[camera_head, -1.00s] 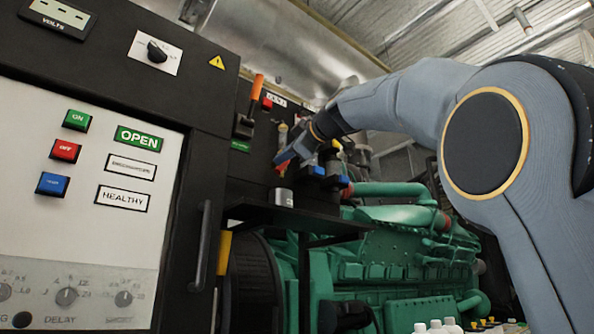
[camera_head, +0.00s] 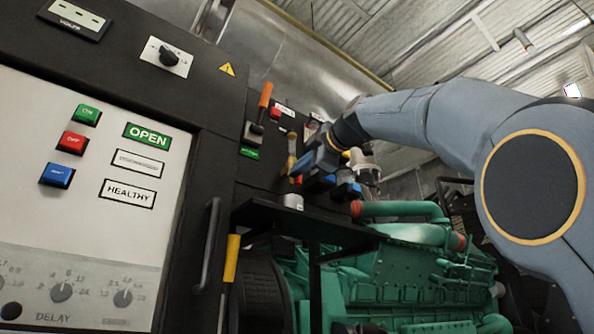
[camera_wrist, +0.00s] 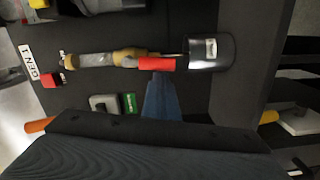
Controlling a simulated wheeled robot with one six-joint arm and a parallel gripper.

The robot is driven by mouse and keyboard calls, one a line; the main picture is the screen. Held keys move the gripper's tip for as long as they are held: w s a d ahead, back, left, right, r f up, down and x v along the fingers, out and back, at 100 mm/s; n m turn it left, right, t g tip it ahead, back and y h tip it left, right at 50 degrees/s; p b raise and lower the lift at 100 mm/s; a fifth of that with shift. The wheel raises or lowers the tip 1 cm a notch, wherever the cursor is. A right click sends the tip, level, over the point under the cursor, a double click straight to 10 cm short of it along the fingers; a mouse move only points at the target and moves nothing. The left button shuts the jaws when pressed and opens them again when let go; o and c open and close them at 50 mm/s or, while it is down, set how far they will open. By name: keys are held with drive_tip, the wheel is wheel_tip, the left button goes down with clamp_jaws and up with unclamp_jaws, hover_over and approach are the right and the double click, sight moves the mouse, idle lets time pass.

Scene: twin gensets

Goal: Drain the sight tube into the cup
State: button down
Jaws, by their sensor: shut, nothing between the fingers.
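The sight tube (camera_head: 291,148) is a narrow clear tube on the dark panel, and it lies sideways with brass-coloured fittings in the wrist view (camera_wrist: 95,60). A red handle (camera_wrist: 157,63) sits at its lower end. The cup (camera_head: 292,201), a small metal cylinder, stands on the black shelf below the tube; it also shows in the wrist view (camera_wrist: 210,52). My gripper (camera_head: 302,172) is shut and empty, beside the tube's lower end. In the wrist view its blue fingertips (camera_wrist: 159,82) point at the red handle; I cannot tell whether they touch it.
The black shelf (camera_head: 262,213) juts out under the panel. An orange-handled lever (camera_head: 265,95) and a red button (camera_head: 275,113) are near the tube. The green engine (camera_head: 400,270) fills the space below right. A cabinet with a handle (camera_head: 207,245) stands at left.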

idle(0.3)
drive_tip(key=shift+a, duration=0.1)
drive_tip(key=s+d+b, duration=0.2)
drive_tip(key=s+d, duration=0.1)
drive_tip(key=s, duration=0.8)
drive_tip(key=shift+r+b, duration=0.2)
drive_tip(key=shift+b, duration=0.1)
drive_tip(key=shift+s, duration=0.15)
